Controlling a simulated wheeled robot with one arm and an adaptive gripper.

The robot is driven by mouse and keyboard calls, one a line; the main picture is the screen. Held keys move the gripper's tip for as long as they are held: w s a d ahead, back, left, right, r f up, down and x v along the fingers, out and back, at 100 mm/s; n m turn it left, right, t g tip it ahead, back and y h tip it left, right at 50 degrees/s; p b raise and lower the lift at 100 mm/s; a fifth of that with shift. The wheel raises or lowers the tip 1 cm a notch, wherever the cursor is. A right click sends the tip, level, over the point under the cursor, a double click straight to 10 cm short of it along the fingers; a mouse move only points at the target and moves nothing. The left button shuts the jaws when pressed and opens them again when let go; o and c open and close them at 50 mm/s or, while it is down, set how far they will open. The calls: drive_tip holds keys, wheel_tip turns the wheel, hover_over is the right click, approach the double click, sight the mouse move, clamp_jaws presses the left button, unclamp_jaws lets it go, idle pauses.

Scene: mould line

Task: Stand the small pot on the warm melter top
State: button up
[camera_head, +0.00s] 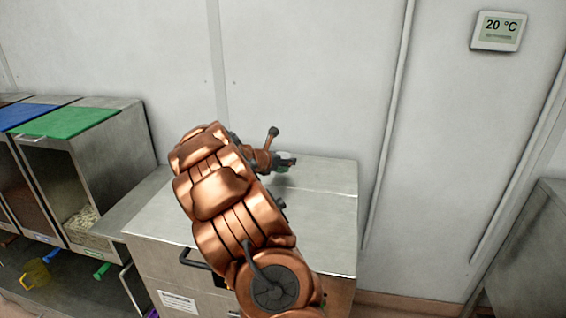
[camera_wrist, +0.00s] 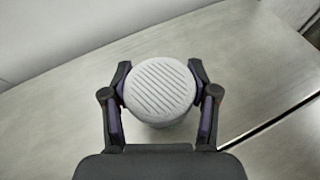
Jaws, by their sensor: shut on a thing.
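My gripper (camera_wrist: 159,90) is shut on a small round pot (camera_wrist: 160,88) in the wrist view. The pot is pale grey with a ribbed top, and one finger presses on each side of it. In the head view my gripper (camera_head: 287,163) is over the back of a steel cabinet top (camera_head: 325,202); only a sliver of the pot shows there, mostly hidden by the gripper. The steel top lies below the pot in the wrist view. I cannot tell whether the pot touches it or hangs just above. No label in view names this top as the warm melter.
Bins with green (camera_head: 68,122) and blue (camera_head: 28,112) lids stand at the left, above a shelf with a yellow jug (camera_head: 37,272). A wall display (camera_head: 499,31) reads 20 °C. A wall rises behind the steel top. Another steel unit (camera_head: 535,255) stands at the right.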

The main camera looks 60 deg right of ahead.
drive_tip(key=shift+f, duration=0.75)
drive_tip(key=shift+f, duration=0.1)
drive_tip(key=o, duration=1.2)
drive_tip(key=shift+o, duration=0.2)
drive_tip(key=shift+a, duration=0.2)
drive_tip(key=b+v, duration=0.1)
drive_tip(key=v, duration=1)
drive_tip(key=shift+a+r, duration=0.25)
drive_tip(key=shift+a, duration=0.1)
